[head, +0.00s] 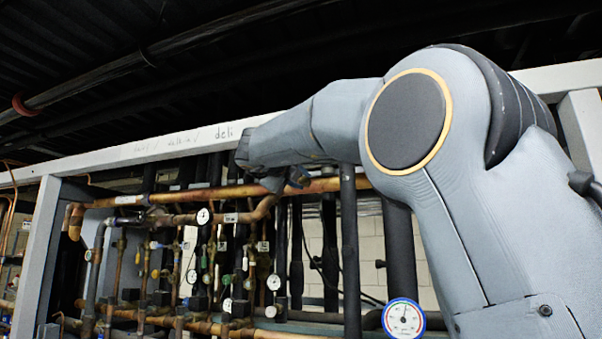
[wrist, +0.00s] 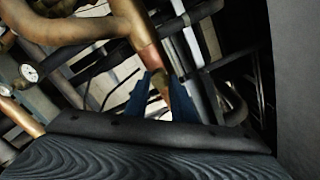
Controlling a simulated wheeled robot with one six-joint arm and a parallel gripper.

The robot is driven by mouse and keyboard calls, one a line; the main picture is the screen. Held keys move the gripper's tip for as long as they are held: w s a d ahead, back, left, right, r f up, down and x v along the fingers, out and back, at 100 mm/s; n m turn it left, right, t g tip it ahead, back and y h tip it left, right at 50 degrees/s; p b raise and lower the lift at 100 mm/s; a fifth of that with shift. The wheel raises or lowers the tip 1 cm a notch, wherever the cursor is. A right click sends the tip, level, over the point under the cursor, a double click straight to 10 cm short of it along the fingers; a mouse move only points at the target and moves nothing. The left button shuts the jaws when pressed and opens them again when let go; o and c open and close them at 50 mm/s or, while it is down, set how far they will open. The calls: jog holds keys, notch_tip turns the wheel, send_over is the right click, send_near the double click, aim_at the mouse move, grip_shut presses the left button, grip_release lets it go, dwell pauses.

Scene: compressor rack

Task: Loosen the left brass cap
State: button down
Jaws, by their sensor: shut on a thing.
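My gripper (wrist: 162,84) has its two dark blue fingers on either side of a small brass piece (wrist: 157,89), which looks like the brass cap, near the reddish copper pipe (wrist: 150,58). The fingers are shut on it, and they hide much of it. In the head view my gripper (head: 291,179) is at the upper copper pipe (head: 330,184), under my wrist. The cap cannot be made out there, and I cannot tell from these views whether it is the left one.
A white frame beam (head: 140,150) runs above the pipes. Several vertical pipes, valves and gauges fill the rack below, including a blue-rimmed gauge (head: 403,318) at lower right. A round gauge (wrist: 29,73) and a thick bent pipe (wrist: 75,30) are left of my gripper in the wrist view.

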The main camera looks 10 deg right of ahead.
jog(key=n+p, duration=0.1)
jog(key=n, duration=0.2)
jog(key=shift+n, duration=0.4)
jog(key=n, duration=1)
jog(key=shift+n, duration=0.4)
jog(key=n, duration=0.4)
jog(key=shift+n, duration=0.3)
jog(key=n, duration=0.5)
jog(key=shift+f, duration=0.1)
jog(key=n, duration=1.3)
jog(key=shift+n, duration=0.3)
